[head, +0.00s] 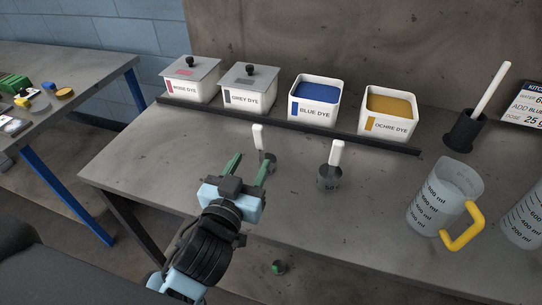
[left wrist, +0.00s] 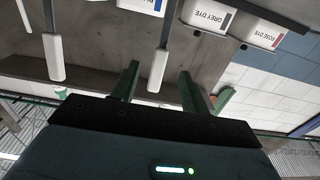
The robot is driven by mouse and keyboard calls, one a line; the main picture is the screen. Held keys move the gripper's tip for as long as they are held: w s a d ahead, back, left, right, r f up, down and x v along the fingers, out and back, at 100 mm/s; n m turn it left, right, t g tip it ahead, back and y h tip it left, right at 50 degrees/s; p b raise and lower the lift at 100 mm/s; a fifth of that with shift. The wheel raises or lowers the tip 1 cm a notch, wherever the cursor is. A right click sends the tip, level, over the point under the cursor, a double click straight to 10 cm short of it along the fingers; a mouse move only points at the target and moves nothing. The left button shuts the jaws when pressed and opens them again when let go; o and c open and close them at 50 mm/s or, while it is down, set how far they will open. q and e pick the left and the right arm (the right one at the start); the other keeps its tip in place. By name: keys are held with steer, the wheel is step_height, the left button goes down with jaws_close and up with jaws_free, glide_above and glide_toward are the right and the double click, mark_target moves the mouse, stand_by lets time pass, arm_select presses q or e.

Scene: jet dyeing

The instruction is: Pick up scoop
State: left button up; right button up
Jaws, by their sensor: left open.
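Two scoops with white handles stand on the grey bench. The left scoop (head: 258,136) has its handle up and its dark cup partly behind my gripper's finger. The right scoop (head: 337,153) stands apart, with its cup fully in sight. My left gripper (head: 247,168) is open and empty, with its green fingers pointing at the left scoop. In the left wrist view, one white handle (left wrist: 159,66) shows between the fingers, apart from both in the picture. Another handle (left wrist: 54,58) is farther left there. My right gripper is not in view.
Lidded rose (head: 188,92) and grey dye tubs (head: 246,99) and open blue (head: 312,114) and ochre dye tubs (head: 387,128) line the back behind a dark rail (head: 290,126). A yellow-handled measuring jug (head: 440,195) stands at right, near a black holder (head: 465,131).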

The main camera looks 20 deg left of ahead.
mark_target(259, 146)
arm_select(q)
steer(key=shift+w+r, duration=0.15)
steer(key=shift+w, duration=1)
steer(key=shift+w+p, duration=0.2)
steer(key=shift+p, duration=0.1)
steer(key=w, duration=0.4)
steer(key=shift+d+p, duration=0.1)
steer(key=shift+p, duration=0.2)
steer(key=shift+w, duration=0.3)
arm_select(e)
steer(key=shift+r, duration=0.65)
